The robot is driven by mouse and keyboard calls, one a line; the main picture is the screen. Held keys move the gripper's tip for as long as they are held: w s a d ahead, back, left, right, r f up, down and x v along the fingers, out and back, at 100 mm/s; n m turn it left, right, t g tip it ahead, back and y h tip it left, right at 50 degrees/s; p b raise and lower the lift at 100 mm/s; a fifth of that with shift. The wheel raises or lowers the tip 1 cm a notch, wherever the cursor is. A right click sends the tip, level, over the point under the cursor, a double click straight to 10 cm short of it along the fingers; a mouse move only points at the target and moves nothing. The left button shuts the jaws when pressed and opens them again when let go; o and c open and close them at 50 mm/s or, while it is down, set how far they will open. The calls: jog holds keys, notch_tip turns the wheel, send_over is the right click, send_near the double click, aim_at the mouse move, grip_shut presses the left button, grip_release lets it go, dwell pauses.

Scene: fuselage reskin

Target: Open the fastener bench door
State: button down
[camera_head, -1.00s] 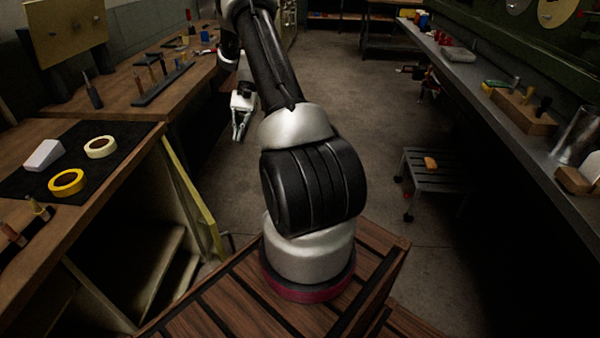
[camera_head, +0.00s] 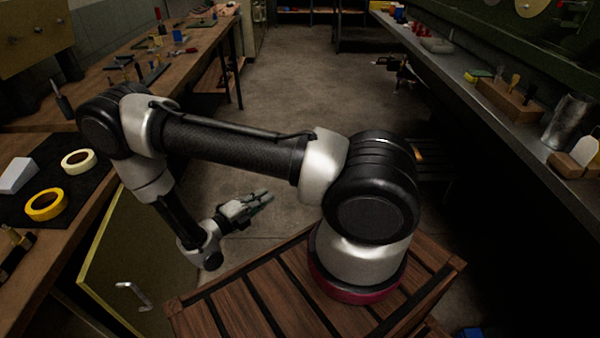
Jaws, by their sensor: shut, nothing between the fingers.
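The fastener bench door (camera_head: 132,245) is an olive panel with a yellow edge, below the left bench's front edge. A silver bar handle (camera_head: 135,294) is on the face turned toward me. The door seems to stand out from the bench, but my arm hides part of it, and I cannot tell its exact angle. My gripper (camera_head: 264,198) is shut and empty, right of the door, over the open floor. It points right, away from the handle, and touches nothing.
The left bench holds a dark mat (camera_head: 60,160) with yellow tape (camera_head: 46,205), cream tape (camera_head: 78,162) and a white block (camera_head: 16,176). A metal-topped bench (camera_head: 490,110) runs along the right, with a low dark stool (camera_head: 432,170) beside it.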

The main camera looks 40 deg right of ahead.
jog(key=w+d, duration=0.5)
jog(key=d, duration=0.6)
jog(key=shift+w+d+n+t, duration=0.25)
jog(key=shift+d+n+t, duration=0.05)
jog(key=shift+d, duration=0.1)
jog(key=shift+f, duration=0.1)
dwell(1.0)
